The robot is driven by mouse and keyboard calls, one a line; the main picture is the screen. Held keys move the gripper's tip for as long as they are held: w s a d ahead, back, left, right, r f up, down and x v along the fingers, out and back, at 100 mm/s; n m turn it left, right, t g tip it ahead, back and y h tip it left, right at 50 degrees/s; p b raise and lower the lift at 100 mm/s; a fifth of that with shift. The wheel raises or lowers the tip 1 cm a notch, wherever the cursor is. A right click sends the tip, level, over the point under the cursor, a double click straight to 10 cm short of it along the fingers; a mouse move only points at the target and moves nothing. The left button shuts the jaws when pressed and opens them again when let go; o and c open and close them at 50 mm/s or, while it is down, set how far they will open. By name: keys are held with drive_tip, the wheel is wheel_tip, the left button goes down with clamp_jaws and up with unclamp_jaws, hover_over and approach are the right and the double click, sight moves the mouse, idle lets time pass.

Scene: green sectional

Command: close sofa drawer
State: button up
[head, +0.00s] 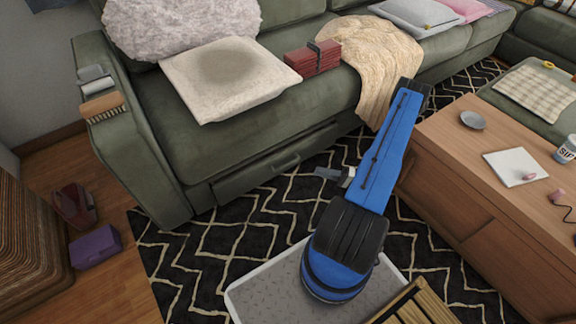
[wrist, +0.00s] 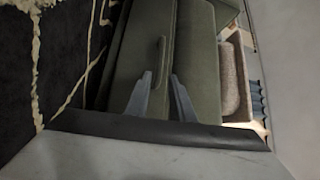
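The green sofa (head: 215,125) has a drawer (head: 245,181) low in its front, with a bar handle (head: 285,163). The drawer front seems to stand out a little from the sofa base, with a dark gap along its top; how far is hard to tell. My gripper (head: 322,173) is low over the rug, just right of the handle in the head view. In the wrist view the drawer front (wrist: 138,60) and handle (wrist: 160,55) lie ahead of my gripper (wrist: 160,76). Its two fingers are apart, with nothing between them. I cannot tell whether they touch the drawer.
A wooden coffee table (head: 460,170) stands close on the right of my arm. A patterned black rug (head: 195,255) covers the floor before the sofa. A purple box (head: 95,247) sits at the left. A cream throw (head: 375,60) hangs down the sofa front.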

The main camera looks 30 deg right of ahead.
sight(288, 164)
drive_tip(key=x, duration=1.6)
drive_tip(key=shift+w+a, duration=0.15)
drive_tip(key=shift+a, duration=0.1)
clamp_jaws()
